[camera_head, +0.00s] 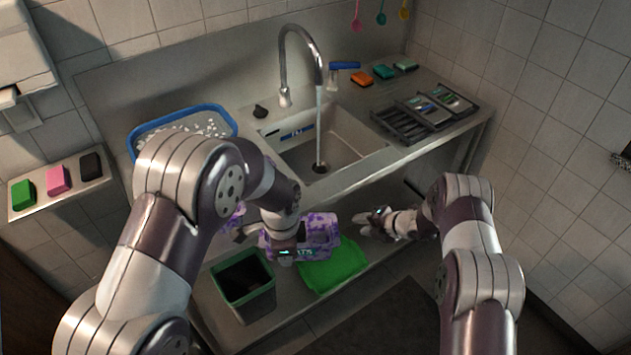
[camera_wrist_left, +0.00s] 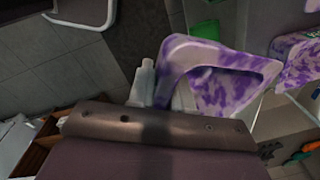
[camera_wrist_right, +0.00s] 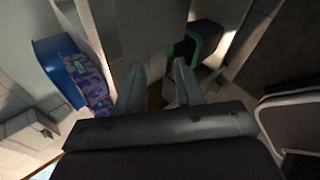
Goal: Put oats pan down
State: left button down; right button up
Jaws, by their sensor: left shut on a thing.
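A purple-and-white patterned piece with a loop-like opening (camera_wrist_left: 235,92) fills the middle of the left wrist view. My left gripper (camera_wrist_left: 150,88) is shut on it by the frame of the loop. A second patch of the same pattern (camera_wrist_left: 300,62) shows at the right edge. In the head view a purple-and-white container (camera_head: 322,228) is beside my left wrist, above the lower shelf; my arm hides part of it. I cannot tell whether these are one pan, and no oats show. My right gripper (camera_wrist_right: 158,90) is open and empty; it also shows right of the container (camera_head: 366,226).
A green board (camera_head: 335,268) and a dark green bin (camera_head: 243,285) are on the lower shelf. Above are a sink (camera_head: 340,150) with running water, a blue-rimmed tub (camera_head: 222,112) and a dark cutlery tray (camera_head: 398,124). The counter edge overhangs the shelf.

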jog(key=s+a+r+n+g, duration=0.1)
jog(key=a+r+n+g, duration=0.25)
jog(key=r+n, duration=0.45)
jog(key=s+a+r+n+g+h, duration=0.1)
jog(key=a+r+n+g, duration=0.1)
jog(key=a+r+n, duration=0.4)
jog(key=s+a+r+n+g, duration=0.1)
jog(key=s+r+n+g, duration=0.15)
jog(key=r+n, duration=0.7)
pick_arm(q)
jog(key=shift+s+a, duration=0.1)
pick_arm(e)
jog(key=s+a+f+n, duration=0.1)
jog(key=a+f, duration=0.1)
jog(key=f, duration=0.1)
jog(key=s+a+f+n+h, duration=0.1)
jog(key=a+f, duration=0.2)
jog(key=s+a+f+n+g, duration=0.1)
jog(key=a+f, duration=0.2)
jog(key=shift+s+h, duration=0.35)
jog(key=shift+h, duration=0.05)
jog(key=shift+s+a+f, duration=0.1)
jog(key=shift+f, duration=0.5)
grip_shut()
pick_arm(q)
jog(key=c, duration=1)
grip_release()
jog(key=shift+o, duration=0.2)
jog(key=shift+r, duration=0.1)
